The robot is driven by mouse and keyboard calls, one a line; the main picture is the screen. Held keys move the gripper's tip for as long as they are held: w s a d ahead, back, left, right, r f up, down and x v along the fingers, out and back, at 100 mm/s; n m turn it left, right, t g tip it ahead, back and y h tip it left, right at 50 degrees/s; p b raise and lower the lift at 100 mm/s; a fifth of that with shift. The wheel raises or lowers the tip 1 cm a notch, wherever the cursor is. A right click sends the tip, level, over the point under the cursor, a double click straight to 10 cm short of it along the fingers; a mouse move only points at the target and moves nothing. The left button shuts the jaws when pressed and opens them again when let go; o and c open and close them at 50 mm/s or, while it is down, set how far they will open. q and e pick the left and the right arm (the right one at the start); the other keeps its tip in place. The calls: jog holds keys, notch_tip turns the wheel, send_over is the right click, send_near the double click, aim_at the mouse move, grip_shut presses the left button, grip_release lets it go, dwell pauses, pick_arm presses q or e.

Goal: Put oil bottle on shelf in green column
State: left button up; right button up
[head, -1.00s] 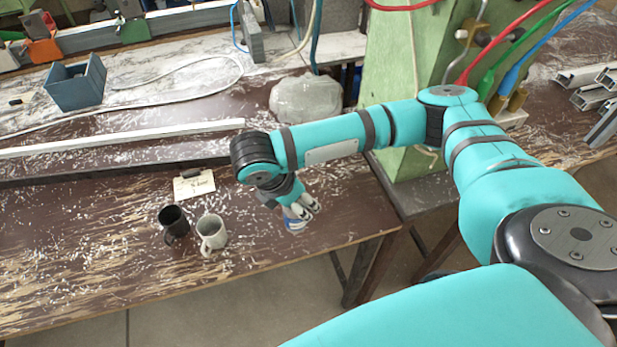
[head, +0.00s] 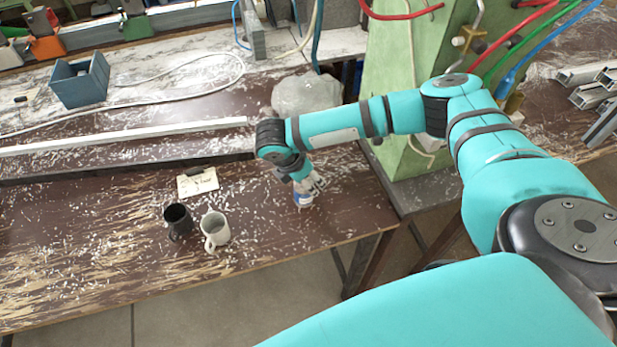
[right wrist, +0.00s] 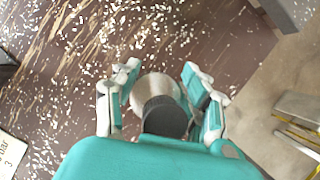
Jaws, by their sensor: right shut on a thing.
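The oil bottle (head: 303,200) shows small in the head view, a blue and white piece below my right gripper (head: 312,184). In the right wrist view, it is a pale round body with a dark cap (right wrist: 164,117) between the fingers of my right gripper (right wrist: 160,85). That gripper is shut on the bottle. Whether the bottle touches the bench cannot be told. The green column (head: 385,72) stands behind my right arm, which hides part of it. A shelf in it cannot be made out clearly. My left gripper is not in view.
A black mug (head: 178,221) and a white mug (head: 214,229) stand left of the bottle on the worn brown bench (head: 90,235). A small card (head: 197,182) lies behind them. A clear plastic bag (head: 305,95) lies beside the column. Hoses hang before the column.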

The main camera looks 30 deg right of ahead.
jog(key=o, duration=1.2)
jog(key=shift+f, duration=0.1)
